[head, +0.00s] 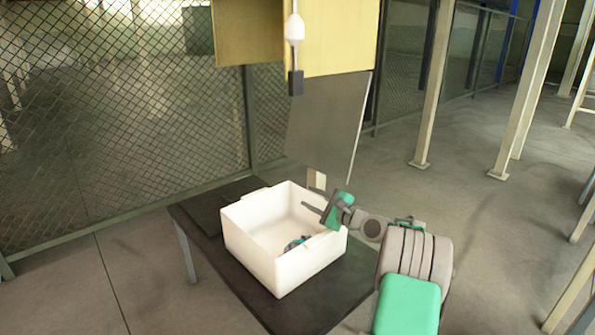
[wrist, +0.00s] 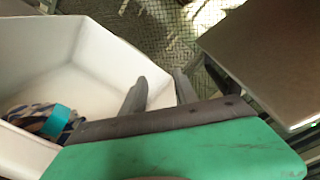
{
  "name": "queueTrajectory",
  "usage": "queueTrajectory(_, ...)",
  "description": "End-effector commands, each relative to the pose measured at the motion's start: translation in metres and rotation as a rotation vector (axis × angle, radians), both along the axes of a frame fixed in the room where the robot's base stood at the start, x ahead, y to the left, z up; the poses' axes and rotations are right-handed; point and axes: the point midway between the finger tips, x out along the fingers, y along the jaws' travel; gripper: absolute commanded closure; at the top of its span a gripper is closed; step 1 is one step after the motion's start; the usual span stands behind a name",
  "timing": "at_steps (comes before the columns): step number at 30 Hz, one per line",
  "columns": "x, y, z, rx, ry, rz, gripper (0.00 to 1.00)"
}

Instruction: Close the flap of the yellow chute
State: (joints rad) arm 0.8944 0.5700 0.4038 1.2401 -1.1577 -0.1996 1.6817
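The yellow chute (head: 335,35) hangs at the top of the head view. A thin grey panel, which looks like its flap (head: 325,120), hangs down steeply below it; its lower end is near the far side of the white box. A brownish-grey panel fills the right of the wrist view (wrist: 265,60) and may be the same flap. My gripper (head: 312,200) is low over the box's right side, below the chute. In the wrist view its two fingers (wrist: 160,92) are apart with nothing between them.
The white box (head: 300,272) stands on a dark table (head: 200,208), with a blue and dark striped item (wrist: 50,120) inside. A white bulb with a black block (head: 295,80) hangs before the chute. Mesh fence (head: 120,100) stands behind; open floor lies right.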

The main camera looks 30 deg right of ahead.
Motion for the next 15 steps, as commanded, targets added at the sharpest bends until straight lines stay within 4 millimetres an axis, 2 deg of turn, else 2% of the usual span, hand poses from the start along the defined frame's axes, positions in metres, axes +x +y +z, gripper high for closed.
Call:
queueTrajectory(1,-0.018,-0.010,-0.017,0.017,0.030,-0.024,0.64)
queueTrajectory(4,-0.035,-0.019,-0.002,0.014,0.012,-0.034,0.64)
queueTrajectory(15,-0.044,-0.018,0.019,0.013,-0.011,-0.032,0.64)
